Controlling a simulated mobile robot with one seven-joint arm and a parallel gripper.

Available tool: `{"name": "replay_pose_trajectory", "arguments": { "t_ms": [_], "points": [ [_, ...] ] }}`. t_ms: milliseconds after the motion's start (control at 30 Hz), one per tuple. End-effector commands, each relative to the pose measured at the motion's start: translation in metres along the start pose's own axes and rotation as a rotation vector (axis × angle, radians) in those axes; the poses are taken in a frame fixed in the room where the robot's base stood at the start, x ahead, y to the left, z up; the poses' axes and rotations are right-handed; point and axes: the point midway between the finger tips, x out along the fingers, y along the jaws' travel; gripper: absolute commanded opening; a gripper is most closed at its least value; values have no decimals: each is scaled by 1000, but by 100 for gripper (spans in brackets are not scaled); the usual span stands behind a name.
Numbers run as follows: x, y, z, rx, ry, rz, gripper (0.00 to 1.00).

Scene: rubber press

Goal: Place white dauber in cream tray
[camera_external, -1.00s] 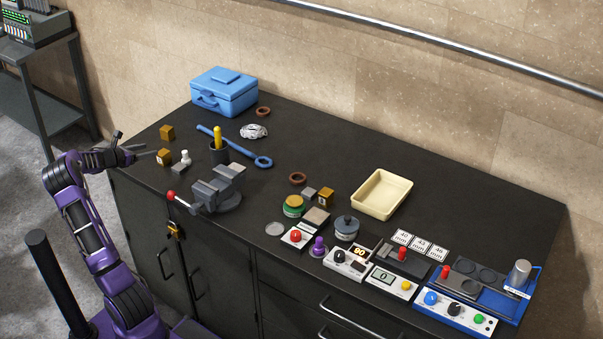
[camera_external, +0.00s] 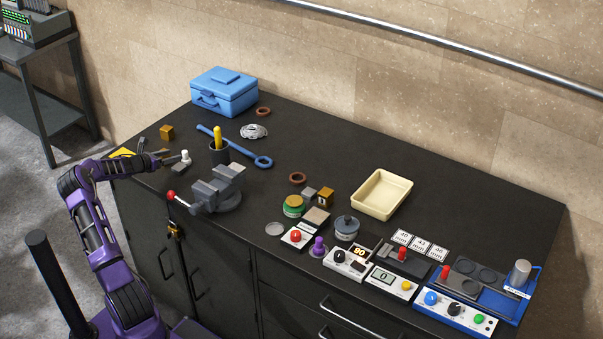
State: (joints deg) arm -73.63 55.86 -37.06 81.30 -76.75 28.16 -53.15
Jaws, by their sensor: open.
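The white dauber (camera_external: 185,156) is a small white knob-topped piece standing near the left end of the black worktop, by a small dark pad. My gripper (camera_external: 172,156) is low over the worktop, just left of the dauber. Its fingers point right towards the dauber and are open. The view is too small to tell whether a fingertip touches it. The cream tray (camera_external: 368,207) is an empty, shallow rectangular tray at the right of the middle, towards the wall.
A vise (camera_external: 218,190) with a red-tipped handle and a dark cup (camera_external: 219,154) with a yellow handle stand right of the dauber. A blue wrench (camera_external: 238,149) lies behind. A purple dauber (camera_external: 318,246), jars and control boxes crowd the front right.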

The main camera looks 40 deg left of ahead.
Motion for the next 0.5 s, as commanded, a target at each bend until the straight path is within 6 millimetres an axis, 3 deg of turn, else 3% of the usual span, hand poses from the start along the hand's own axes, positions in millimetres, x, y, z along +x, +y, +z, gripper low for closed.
{"name": "replay_pose_trajectory", "arguments": {
  "t_ms": [167, 500],
  "points": [
    [11, -1, 0, 1, 0, -1, 64],
    [55, -6, -1, 0, 1, 0, 64]
  ]
}}
